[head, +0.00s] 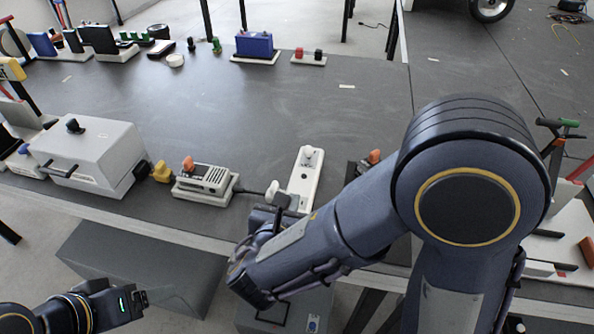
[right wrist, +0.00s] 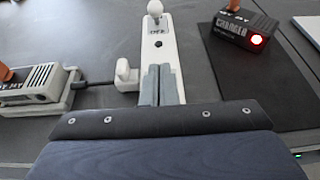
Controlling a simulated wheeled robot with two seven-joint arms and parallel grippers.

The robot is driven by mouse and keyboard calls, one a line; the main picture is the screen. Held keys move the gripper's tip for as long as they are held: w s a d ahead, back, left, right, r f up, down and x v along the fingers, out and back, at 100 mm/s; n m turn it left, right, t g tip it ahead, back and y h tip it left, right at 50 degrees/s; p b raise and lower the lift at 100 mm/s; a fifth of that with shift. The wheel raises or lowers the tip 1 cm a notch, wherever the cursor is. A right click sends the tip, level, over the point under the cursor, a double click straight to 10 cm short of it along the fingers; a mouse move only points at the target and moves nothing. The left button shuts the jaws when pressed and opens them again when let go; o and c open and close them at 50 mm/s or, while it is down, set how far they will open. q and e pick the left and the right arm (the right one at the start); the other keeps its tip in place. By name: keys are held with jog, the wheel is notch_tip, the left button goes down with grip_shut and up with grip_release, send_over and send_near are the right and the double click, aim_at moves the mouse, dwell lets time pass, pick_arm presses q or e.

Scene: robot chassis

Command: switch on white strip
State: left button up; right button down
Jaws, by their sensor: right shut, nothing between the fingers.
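The white strip (head: 304,178) lies on the grey table near its front edge, partly behind my right gripper. In the right wrist view the strip (right wrist: 160,50) has a round white knob (right wrist: 155,8) at its far end and small dark lettering below it. My right gripper (right wrist: 163,82) is shut and empty, its grey fingertips over the near part of the strip; I cannot tell whether they touch it. In the head view the right gripper (head: 283,200) is at the strip's near end. My left gripper (head: 140,300) is low at the bottom left, away from the strip; its jaw opening is unclear.
A white plug (right wrist: 127,75) with a dark cord sits left of the strip. The cord runs to a grey device (head: 205,182) with an orange knob. A black charger box (right wrist: 243,30) with a lit red light stands right of the strip. The table's middle is clear.

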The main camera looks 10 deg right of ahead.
aim_at(300, 191)
jog(key=shift+a, duration=0.2)
jog(key=shift+w+d, duration=0.1)
jog(key=x, duration=0.9)
jog(key=w, duration=0.1)
jog(key=w+d+r, duration=0.1)
jog(key=w, duration=0.1)
jog(key=shift+d, duration=0.15)
jog(key=shift+w+d+r, duration=0.2)
jog(key=shift+w+r, duration=0.05)
jog(key=shift+w, duration=0.3)
